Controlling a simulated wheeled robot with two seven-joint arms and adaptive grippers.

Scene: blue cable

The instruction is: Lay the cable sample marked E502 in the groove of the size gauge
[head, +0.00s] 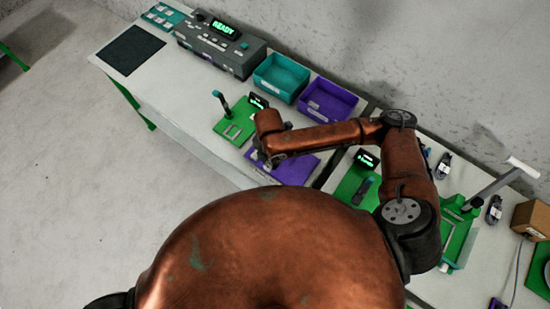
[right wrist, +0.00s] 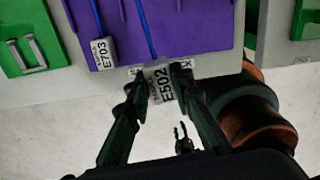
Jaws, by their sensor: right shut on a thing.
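My right gripper (head: 270,161) reaches down at the front of the purple mat (head: 297,172). In the right wrist view, its two fingers (right wrist: 162,86) are shut on the grey E502 tag of a cable sample (right wrist: 163,73). The sample's blue cable (right wrist: 146,33) runs up from the tag over the purple surface (right wrist: 185,27). The tag is at the mat's front edge; I cannot tell whether it is lifted. I cannot tell which green fixture is the size gauge, and its groove is not clear.
A second sample tagged E703 (right wrist: 104,54) lies left of E502. A green fixture (head: 235,124) stands left of the mat, another green station (head: 354,185) to its right. Behind are a teal bin (head: 281,78), a purple bin (head: 327,103) and a grey READY device (head: 220,48).

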